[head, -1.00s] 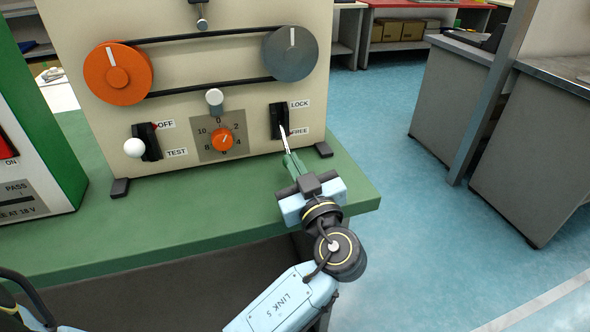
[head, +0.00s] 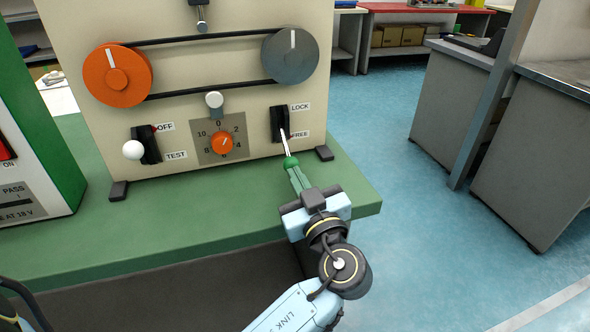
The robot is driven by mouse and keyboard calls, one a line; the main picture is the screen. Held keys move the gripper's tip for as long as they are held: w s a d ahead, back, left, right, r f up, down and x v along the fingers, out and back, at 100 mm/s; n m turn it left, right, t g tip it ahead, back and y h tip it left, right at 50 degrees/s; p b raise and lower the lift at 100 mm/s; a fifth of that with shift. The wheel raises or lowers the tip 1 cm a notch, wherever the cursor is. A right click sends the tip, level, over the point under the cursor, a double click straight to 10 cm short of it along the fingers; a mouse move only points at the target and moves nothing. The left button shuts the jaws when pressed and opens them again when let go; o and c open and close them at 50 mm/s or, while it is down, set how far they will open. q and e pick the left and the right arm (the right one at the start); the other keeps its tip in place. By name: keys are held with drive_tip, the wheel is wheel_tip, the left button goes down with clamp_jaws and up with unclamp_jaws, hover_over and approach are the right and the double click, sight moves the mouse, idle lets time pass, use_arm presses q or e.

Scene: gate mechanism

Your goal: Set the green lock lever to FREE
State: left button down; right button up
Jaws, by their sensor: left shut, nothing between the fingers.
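The lock lever is a thin pale shaft with a green ball knob (head: 291,162), on a black slotted plate (head: 278,122) at the panel's lower right. The lever slants downward out of the slot, on the side of the FREE label (head: 299,136); the LOCK label (head: 300,107) is above. My left gripper (head: 296,174) is shut just below and in front of the green knob, with nothing seen between its fingers. I cannot tell whether the fingertips still touch the knob. My right gripper is not in view.
The cream panel (head: 180,75) carries an orange wheel (head: 118,74) and grey wheel (head: 290,55) joined by a belt, an orange dial (head: 222,143), and a white-knobbed OFF/TEST lever (head: 133,150). The green table (head: 200,220) is clear in front. A green-sided box (head: 45,130) stands left.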

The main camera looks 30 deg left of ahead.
use_arm(q)
drive_tip(key=r+v, duration=0.1)
drive_tip(key=v, duration=1)
drive_tip(key=shift+s+d+f, duration=0.15)
drive_tip(key=shift+s+d, duration=0.2)
